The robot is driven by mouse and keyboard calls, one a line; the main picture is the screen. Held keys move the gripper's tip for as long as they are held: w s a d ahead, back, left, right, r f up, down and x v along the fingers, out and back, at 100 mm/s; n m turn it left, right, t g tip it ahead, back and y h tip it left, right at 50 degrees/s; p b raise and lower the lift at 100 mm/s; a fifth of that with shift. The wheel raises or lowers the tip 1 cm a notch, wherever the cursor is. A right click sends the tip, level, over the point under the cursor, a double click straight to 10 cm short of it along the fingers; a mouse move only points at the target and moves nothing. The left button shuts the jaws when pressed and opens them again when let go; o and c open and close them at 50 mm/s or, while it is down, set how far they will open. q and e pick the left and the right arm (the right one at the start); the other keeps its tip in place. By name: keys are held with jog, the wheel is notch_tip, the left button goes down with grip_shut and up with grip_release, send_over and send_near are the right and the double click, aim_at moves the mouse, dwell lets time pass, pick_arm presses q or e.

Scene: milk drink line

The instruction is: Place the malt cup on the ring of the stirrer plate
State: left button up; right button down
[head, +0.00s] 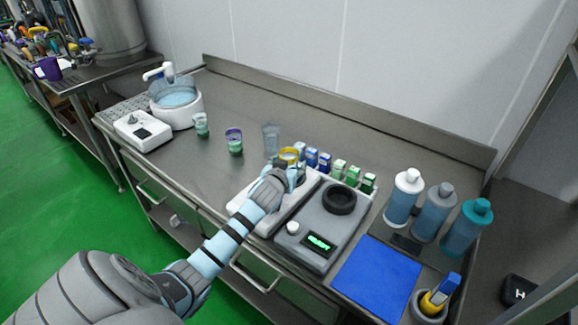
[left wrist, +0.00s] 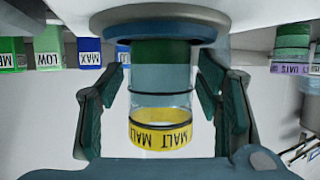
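The malt cup, a clear cup with green contents and a yellow MALT band, shows in the left wrist view (left wrist: 162,100). Its yellow rim shows in the head view (head: 289,154). In the wrist view its green end meets a round grey disc with a blue rim (left wrist: 160,24); it appears to stand on it. My left gripper (head: 284,174) is around the cup, with a finger on each side and gaps between fingers and cup. My right gripper is not in view.
Right of it is a grey device with a black ring (head: 339,199) and green display. Small labelled blocks (head: 338,169) stand behind. Three bottles (head: 436,212) and a blue mat (head: 376,274) are at right. Cups (head: 234,143) and a water bath (head: 176,108) are at left.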

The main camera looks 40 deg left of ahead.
pick_arm(q)
jog(key=shift+r, duration=0.1)
jog(key=shift+s+r, duration=0.1)
jog(key=shift+r, duration=0.05)
jog(key=p+v, duration=0.2)
jog(key=v, duration=1)
jog(key=shift+f, duration=0.2)
